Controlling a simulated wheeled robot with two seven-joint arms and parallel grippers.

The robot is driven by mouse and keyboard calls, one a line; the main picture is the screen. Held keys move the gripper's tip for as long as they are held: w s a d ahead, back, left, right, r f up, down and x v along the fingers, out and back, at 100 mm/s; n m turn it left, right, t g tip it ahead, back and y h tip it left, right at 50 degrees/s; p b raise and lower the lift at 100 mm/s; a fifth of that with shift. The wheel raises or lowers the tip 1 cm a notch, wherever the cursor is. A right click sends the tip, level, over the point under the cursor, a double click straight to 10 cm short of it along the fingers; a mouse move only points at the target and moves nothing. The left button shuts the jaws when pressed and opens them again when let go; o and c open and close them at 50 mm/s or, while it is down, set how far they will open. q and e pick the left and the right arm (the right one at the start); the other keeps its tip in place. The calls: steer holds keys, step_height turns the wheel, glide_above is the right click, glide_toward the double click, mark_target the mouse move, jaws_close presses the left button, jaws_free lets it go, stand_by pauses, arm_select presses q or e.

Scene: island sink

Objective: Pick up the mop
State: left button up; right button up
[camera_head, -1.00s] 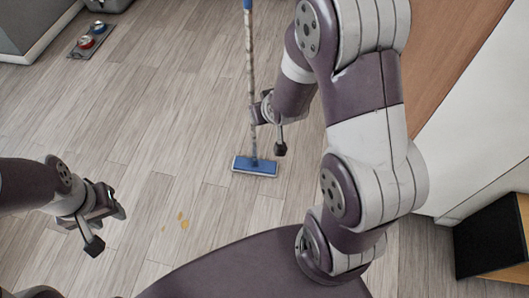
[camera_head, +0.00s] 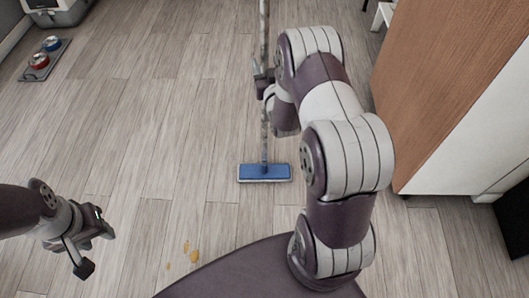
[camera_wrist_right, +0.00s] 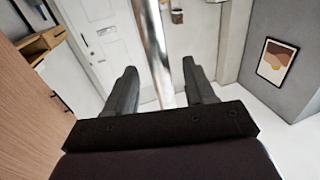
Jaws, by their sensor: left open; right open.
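The mop stands upright on the wooden floor, with a blue flat head (camera_head: 264,172) and a long thin metallic handle (camera_head: 264,128) that runs up out of the head view. My right gripper (camera_head: 262,84) is at the handle, well above the mop head, and is open. In the right wrist view the handle (camera_wrist_right: 158,50) passes between the two open fingers of the right gripper (camera_wrist_right: 163,85); I cannot tell if either finger touches it. My left gripper (camera_head: 95,245) is open and empty at the lower left, away from the mop.
A yellowish spill (camera_head: 192,252) lies on the floor near my base. A tray with two bowls (camera_head: 44,60) is at the upper left. A wood-sided cabinet (camera_head: 440,90) stands close on the right.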

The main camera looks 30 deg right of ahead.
steer(key=shift+x, duration=1.25)
steer(key=c, duration=0.9)
arm_select(q)
steer(key=shift+f, duration=0.4)
arm_select(e)
steer(key=shift+r, duration=0.1)
